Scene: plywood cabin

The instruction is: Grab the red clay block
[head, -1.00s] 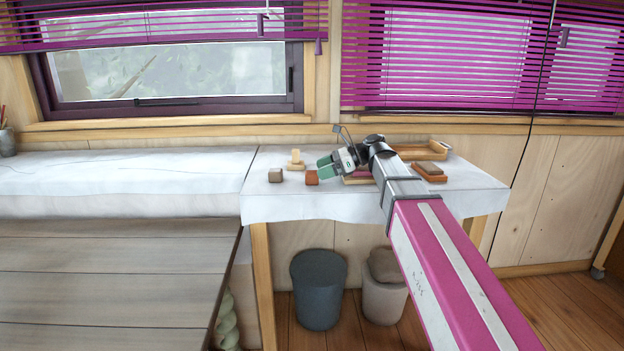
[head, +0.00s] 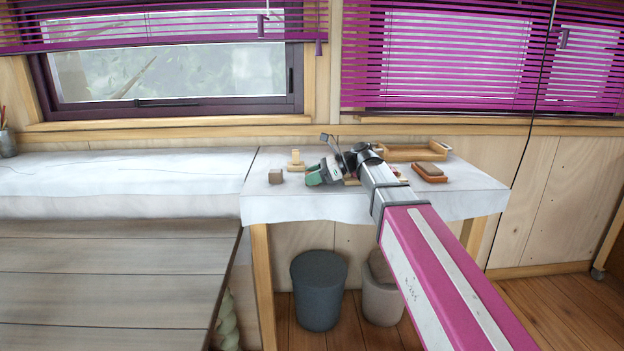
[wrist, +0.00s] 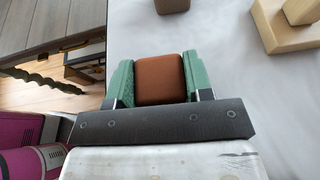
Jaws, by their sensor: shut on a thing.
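The red clay block (wrist: 160,78) is a reddish-brown cube with rounded edges. In the wrist view it sits between the two green fingers of my gripper (wrist: 161,80), which is shut on it. In the head view my gripper (head: 318,176) is low over the white-covered table, and its fingers hide the block. I cannot tell whether the block still touches the table.
A brown block (head: 276,176) stands left of my gripper. A pale wooden piece on a base (head: 296,163) is just behind. A wooden tray (head: 432,152) and a brown-topped block (head: 429,170) lie to the right. The white cloth (head: 290,207) is clear in front.

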